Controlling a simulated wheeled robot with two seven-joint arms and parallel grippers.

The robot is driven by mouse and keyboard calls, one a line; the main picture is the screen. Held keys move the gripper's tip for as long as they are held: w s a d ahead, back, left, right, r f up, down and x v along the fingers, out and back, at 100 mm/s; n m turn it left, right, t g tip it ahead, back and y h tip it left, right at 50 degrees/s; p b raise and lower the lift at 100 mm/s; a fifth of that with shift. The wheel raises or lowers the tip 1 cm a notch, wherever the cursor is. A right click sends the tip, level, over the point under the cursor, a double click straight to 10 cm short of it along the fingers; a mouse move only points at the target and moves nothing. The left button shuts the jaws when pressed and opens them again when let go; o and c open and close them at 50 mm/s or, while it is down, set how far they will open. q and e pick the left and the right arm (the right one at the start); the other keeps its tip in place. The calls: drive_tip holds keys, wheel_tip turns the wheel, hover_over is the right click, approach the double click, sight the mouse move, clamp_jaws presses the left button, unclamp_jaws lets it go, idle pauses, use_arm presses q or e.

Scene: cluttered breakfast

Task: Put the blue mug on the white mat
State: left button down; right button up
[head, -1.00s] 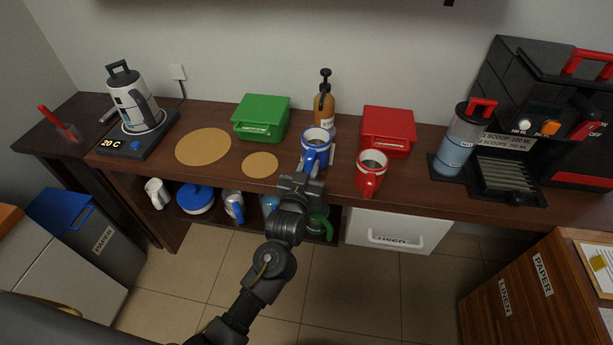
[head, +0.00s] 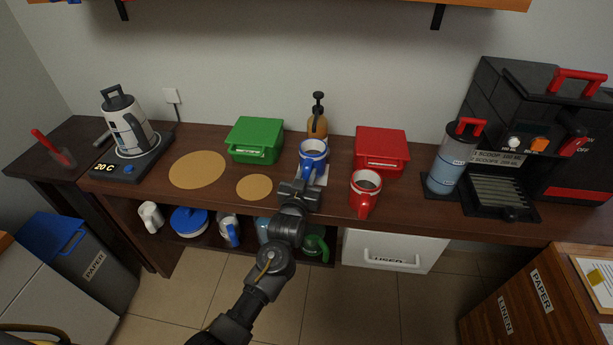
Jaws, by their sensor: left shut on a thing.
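The blue mug (head: 313,158) with a white rim and white interior is upright at the middle of the counter in the head view. My left gripper (head: 306,184) reaches it from the front and is shut on it, at its near side where the handle is. The fingers hide part of the mug's lower side. A white patch, seemingly the white mat (head: 322,180), shows beside and below the mug, mostly covered by mug and gripper. I cannot tell whether the mug touches it or is held just above. My right gripper is not in view.
A red mug (head: 364,194) stands close on the right. A brown bottle (head: 318,128) is just behind. Green (head: 255,140) and red (head: 381,150) boxes flank it. Two cork mats (head: 197,169) lie left. A wall shelf (head: 300,3) hangs above.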

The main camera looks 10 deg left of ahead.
use_arm(q)
drive_tip(key=shift+f, duration=0.5)
drive_tip(key=c, duration=0.6)
unclamp_jaws()
drive_tip(key=shift+f, duration=0.1)
drive_tip(key=shift+s, duration=0.1)
drive_tip(key=shift+s+a, duration=0.2)
drive_tip(key=shift+s, duration=2.1)
drive_tip(key=shift+s+a, duration=0.2)
drive_tip(key=shift+s, duration=2.1)
drive_tip(key=shift+s+a, duration=0.2)
drive_tip(key=shift+s, duration=2.1)
